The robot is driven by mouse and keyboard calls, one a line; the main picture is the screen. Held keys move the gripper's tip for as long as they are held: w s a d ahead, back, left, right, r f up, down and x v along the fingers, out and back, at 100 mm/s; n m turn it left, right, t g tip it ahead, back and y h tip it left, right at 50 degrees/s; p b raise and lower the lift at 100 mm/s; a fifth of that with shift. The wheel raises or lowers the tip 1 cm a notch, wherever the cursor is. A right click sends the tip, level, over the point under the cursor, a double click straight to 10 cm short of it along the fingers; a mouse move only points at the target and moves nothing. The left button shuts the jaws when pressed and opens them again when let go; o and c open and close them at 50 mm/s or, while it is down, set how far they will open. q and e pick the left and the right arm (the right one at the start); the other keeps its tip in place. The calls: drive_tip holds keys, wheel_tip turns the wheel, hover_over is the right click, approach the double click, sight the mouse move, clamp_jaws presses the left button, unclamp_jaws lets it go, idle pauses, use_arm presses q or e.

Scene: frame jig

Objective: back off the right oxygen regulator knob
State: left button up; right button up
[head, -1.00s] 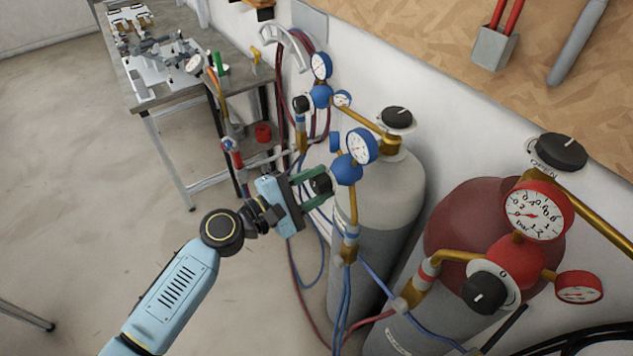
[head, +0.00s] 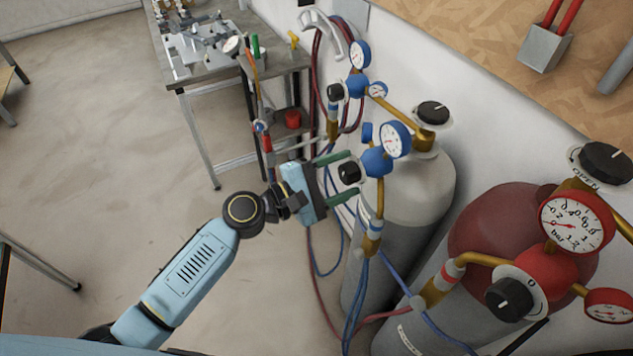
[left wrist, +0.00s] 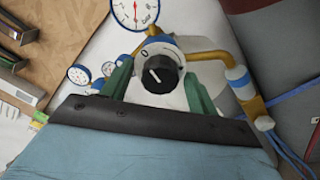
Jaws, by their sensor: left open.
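The right oxygen regulator (head: 377,162) is blue with a white-faced gauge, in front of the pale grey cylinder. Its black knob (head: 349,172) faces my left gripper (head: 354,175). That gripper is open, its two green fingers on either side of the knob. In the left wrist view the knob (left wrist: 160,73) sits between the fingers (left wrist: 157,85) with a gap on both sides. A white line on the knob slants to the upper left, near a 0 mark on the collar. The other blue regulator (head: 357,86) stands farther back. My right gripper is not visible.
A red regulator (head: 546,270) with its own black knob is on the dark red cylinder (head: 490,225) at right. Blue and red hoses hang below the blue regulators. A metal workbench (head: 225,70) stands at the back left. Open floor lies left.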

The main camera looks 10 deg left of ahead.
use_arm(q)
drive_tip(key=b+v, duration=0.2)
drive_tip(key=v, duration=1)
drive_tip(key=shift+s+a+b, duration=0.2)
drive_tip(key=shift+a+b, duration=0.05)
drive_tip(key=shift+b, duration=0.15)
drive_tip(key=s+a+f+m+g+y+b, duration=0.1)
drive_tip(key=s+a+f+y, duration=0.15)
drive_tip(key=f, duration=0.95)
drive_tip(key=s+a+f+m+g+y+b, duration=0.15)
drive_tip(key=a+f+y, duration=0.25)
drive_tip(key=f, duration=0.8)
drive_tip(key=s+a+f+m+y+b, duration=0.1)
drive_tip(key=a+f+m+y, duration=0.2)
drive_tip(key=f, duration=0.9)
drive_tip(key=s+a+f+m+g+y+b, duration=0.1)
drive_tip(key=s+a+f+m+g+y, duration=0.25)
drive_tip(key=s+f, duration=1)
drive_tip(key=s+f+m+g, duration=0.1)
drive_tip(key=s+f+m, duration=0.2)
drive_tip(key=s, duration=0.5)
drive_tip(key=s+f+m+g+y+b, duration=0.1)
drive_tip(key=s+f+m, duration=0.3)
drive_tip(key=s, duration=0.5)
drive_tip(key=shift+s+d+f+m+g+y, duration=0.2)
drive_tip(key=shift+f+m+g+y, duration=0.1)
drive_tip(key=shift+f+g, duration=0.6)
